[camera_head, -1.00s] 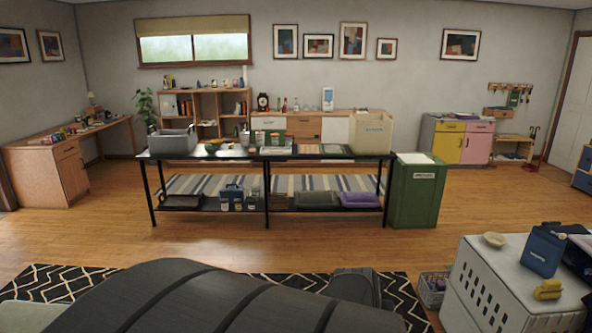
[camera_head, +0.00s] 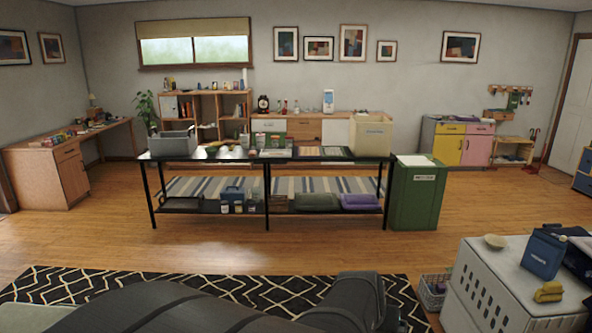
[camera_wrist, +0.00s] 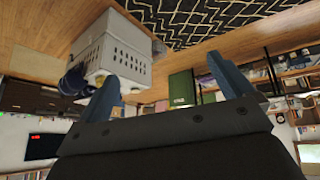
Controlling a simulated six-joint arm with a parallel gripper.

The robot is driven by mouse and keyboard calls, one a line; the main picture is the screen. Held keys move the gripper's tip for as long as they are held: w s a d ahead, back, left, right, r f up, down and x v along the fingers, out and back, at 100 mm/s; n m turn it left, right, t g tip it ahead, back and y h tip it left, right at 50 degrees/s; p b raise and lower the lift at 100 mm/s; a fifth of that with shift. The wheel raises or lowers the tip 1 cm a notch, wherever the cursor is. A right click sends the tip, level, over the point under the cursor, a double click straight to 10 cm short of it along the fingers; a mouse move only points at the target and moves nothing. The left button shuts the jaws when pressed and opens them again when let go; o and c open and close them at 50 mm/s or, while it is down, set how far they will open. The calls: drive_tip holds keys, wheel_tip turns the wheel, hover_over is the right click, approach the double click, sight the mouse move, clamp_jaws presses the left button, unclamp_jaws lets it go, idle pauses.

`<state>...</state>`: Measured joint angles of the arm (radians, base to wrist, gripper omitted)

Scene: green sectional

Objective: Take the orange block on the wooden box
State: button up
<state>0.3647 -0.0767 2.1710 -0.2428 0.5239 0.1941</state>
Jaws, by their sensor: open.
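I cannot make out an orange block in either view. A small brown wooden box (camera_head: 497,114) sits below the wall hooks at the far right in the head view. It is too small to tell whether anything rests on it. My gripper (camera_wrist: 162,67) shows in the wrist view with its two blue-grey fingers wide apart and nothing between them. The wrist picture is upside down, with the floor at the top. In the head view the gripper itself cannot be made out; my dark arm fills the bottom foreground.
A long black two-tier table (camera_head: 268,158) stands mid-room with bins and small items. A green bin (camera_head: 416,195) adjoins its right end. A white perforated crate (camera_head: 500,280) at front right carries a bowl, a blue container and a yellow object. The wooden floor between is clear.

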drive_tip(key=c, duration=0.7)
drive_tip(key=shift+o, duration=0.2)
